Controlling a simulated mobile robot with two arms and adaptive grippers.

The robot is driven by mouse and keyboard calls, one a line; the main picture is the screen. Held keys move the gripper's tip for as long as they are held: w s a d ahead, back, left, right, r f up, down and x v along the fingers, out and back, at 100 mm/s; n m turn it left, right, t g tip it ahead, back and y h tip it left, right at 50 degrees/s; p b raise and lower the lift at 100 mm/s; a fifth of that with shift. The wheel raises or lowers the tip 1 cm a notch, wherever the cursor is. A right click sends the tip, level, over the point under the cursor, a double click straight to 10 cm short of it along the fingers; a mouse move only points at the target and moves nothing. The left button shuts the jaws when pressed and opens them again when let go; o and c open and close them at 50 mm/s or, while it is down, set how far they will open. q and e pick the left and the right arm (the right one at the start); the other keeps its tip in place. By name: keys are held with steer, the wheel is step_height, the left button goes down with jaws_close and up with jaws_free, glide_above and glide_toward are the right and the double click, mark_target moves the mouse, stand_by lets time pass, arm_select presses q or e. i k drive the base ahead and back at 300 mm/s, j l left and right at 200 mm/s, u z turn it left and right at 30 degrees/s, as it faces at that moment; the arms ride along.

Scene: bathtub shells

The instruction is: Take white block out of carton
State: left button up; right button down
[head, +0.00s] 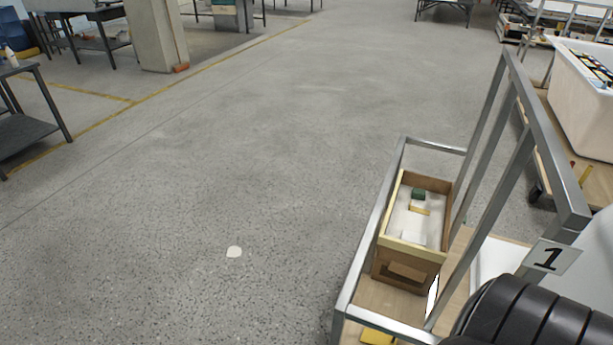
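An open tan box (412,250), which looks like the carton, stands on a metal-framed trolley at the lower right. Its inside floor is whitish. A small green block (418,194) lies near its far end, with a narrow yellowish piece (420,210) just nearer. A pale white shape (413,237) shows near the front wall inside; it may be the white block, but it blends with the floor and its edges are unclear. Neither of my grippers is in view.
The trolley's grey rails (370,240) rise around the box, with a tall frame (545,135) on its right and a sign marked 1 (550,257). A white tub (585,100) stands at right. Open floor (200,190) lies to the left, with workbenches farther back.

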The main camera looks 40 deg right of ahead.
mark_target(409, 236)
steer(key=i+j+u, duration=0.25)
steer(key=i, duration=0.2)
steer(key=i+j+u, duration=0.2)
steer(key=i, duration=0.3)
steer(key=i+l+z, duration=0.25)
steer(key=z, duration=0.15)
steer(key=i+l+z, duration=0.15)
steer(key=i+z, duration=1)
steer(key=z, duration=0.15)
steer(key=i+j+z, duration=0.25)
steer(key=z, duration=0.15)
steer(key=i, duration=0.1)
